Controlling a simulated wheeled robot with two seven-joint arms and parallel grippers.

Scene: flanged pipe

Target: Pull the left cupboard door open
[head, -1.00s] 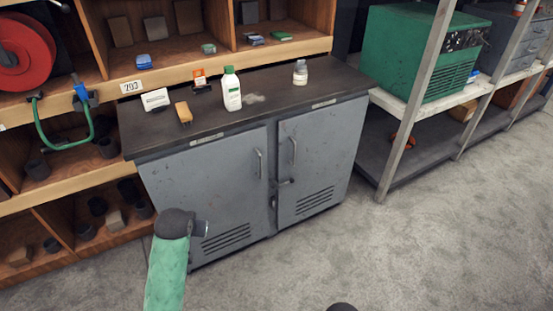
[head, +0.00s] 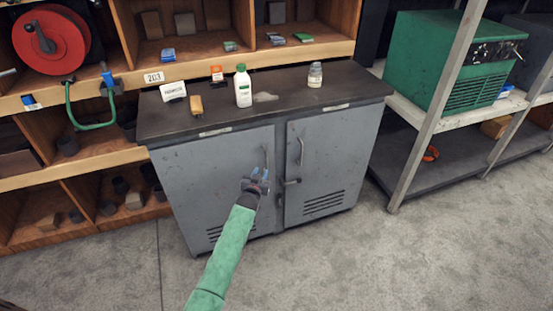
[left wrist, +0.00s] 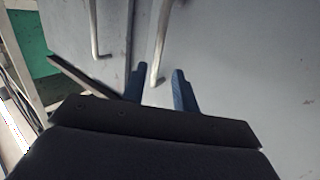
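The left cupboard door (head: 210,180) is grey, vented and shut. Its upright bar handle (head: 267,155) is near its right edge, the lower part hidden by my left gripper (head: 258,180). My left gripper is open, its blue fingers pointing at the handle. In the left wrist view my left gripper (left wrist: 160,88) shows its fingers apart, with the end of the left door handle (left wrist: 161,42) seen in the gap between them. I cannot tell whether the fingers touch it. My right gripper is out of view.
Bottles and small items stand on the dark cupboard top (head: 290,98). A metal shelf post (head: 436,105) stands at the right. The floor (head: 360,260) in front is clear.

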